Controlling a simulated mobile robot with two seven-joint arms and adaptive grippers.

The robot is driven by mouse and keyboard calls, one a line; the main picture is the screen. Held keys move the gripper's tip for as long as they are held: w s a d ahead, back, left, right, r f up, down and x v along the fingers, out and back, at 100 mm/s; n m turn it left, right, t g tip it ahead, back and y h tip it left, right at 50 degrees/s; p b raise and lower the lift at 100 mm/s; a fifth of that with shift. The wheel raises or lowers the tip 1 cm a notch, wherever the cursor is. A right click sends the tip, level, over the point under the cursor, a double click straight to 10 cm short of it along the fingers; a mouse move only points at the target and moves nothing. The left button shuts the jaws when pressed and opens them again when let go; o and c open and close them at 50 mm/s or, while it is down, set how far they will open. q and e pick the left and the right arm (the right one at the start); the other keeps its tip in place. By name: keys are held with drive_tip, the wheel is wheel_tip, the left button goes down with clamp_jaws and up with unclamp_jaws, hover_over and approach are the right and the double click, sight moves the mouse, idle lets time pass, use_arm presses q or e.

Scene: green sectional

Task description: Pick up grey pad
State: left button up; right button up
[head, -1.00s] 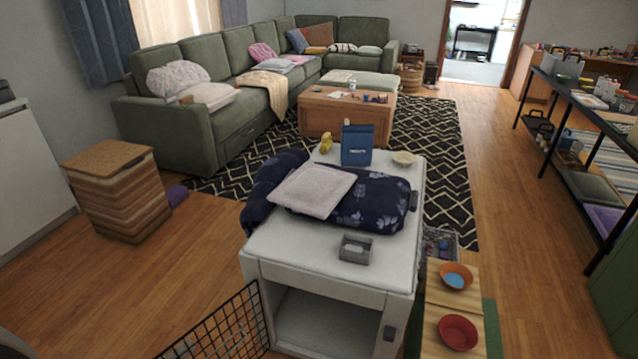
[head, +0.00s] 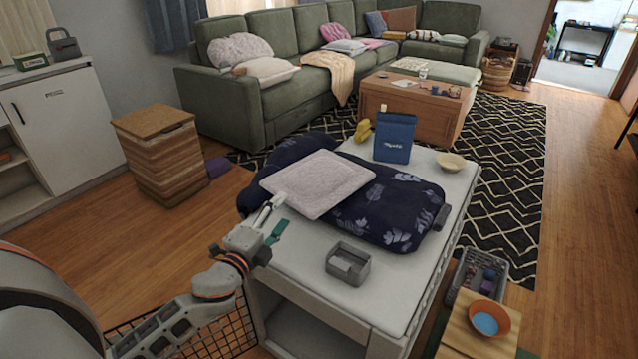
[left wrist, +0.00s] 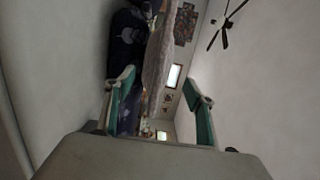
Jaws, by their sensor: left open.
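The grey pad (head: 322,182) is a pale, square, quilted cushion lying tilted on top of a dark navy floral bundle (head: 390,210) on the white cabinet. My left gripper (head: 273,218) is open at the pad's near-left edge, one finger overlapping that edge in the head view and the green-lined finger lower and to the right. In the left wrist view the pad (left wrist: 157,65) appears edge-on between the two spread green-lined fingers (left wrist: 160,80). I cannot tell whether either finger touches it. My right gripper is not in view.
On the white cabinet top (head: 300,255) stand a small grey open box (head: 347,264), a blue bag (head: 394,138), a yellow object (head: 362,131) and a pale bowl (head: 450,162). A black wire grid (head: 215,335) stands below my left arm. Wooden floor is open at left.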

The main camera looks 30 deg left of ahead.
sight(296, 196)
use_arm(q)
drive_tip(key=shift+w+d, duration=0.15)
drive_tip(key=shift+w, duration=1)
drive_tip(key=w, duration=0.4)
drive_tip(key=shift+w+a+f+b, duration=0.25)
drive_tip(key=shift+a+f+b, duration=0.05)
drive_tip(key=shift+a+b, duration=0.05)
drive_tip(key=shift+w, duration=0.65)
drive_tip(key=c, duration=0.9)
